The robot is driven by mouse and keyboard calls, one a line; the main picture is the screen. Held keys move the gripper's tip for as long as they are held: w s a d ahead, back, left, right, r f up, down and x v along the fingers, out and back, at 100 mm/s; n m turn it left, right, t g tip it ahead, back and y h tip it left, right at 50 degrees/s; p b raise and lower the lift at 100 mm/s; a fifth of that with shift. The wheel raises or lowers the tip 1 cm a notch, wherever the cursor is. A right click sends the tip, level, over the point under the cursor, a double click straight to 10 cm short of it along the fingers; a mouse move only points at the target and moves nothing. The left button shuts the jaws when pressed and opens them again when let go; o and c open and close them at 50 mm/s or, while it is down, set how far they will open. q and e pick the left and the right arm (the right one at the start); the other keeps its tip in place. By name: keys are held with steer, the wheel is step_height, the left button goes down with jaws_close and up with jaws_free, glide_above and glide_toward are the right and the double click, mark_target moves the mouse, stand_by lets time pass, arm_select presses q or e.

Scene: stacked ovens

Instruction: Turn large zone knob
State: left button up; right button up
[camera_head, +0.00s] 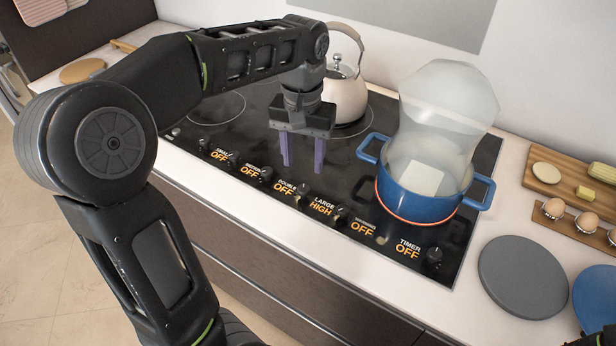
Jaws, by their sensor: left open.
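The large zone knob (341,213) is a small dark knob on the front strip of the black cooktop (232,128). The label beside it, LARGE HIGH (320,207), glows orange. My left gripper (302,167) points down over the cooktop with its two purple fingers apart. It is empty and behind the row of knobs, up and left of the large zone knob in the picture. I cannot tell its exact height. My right gripper is out of view; only a dark piece of that arm shows at the bottom right corner.
Other knobs, such as the timer knob (434,255), line the strip; their readable labels say OFF. A blue pot (413,202) with a white block inside stands over a glowing orange ring, under pale vapour. A kettle (346,96) stands behind my gripper. Eggs (587,222) lie right.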

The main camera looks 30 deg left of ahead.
mark_target(303, 188)
arm_select(q)
steer(key=shift+s, duration=0.1)
steer(key=shift+f, duration=3.95)
jaws_close()
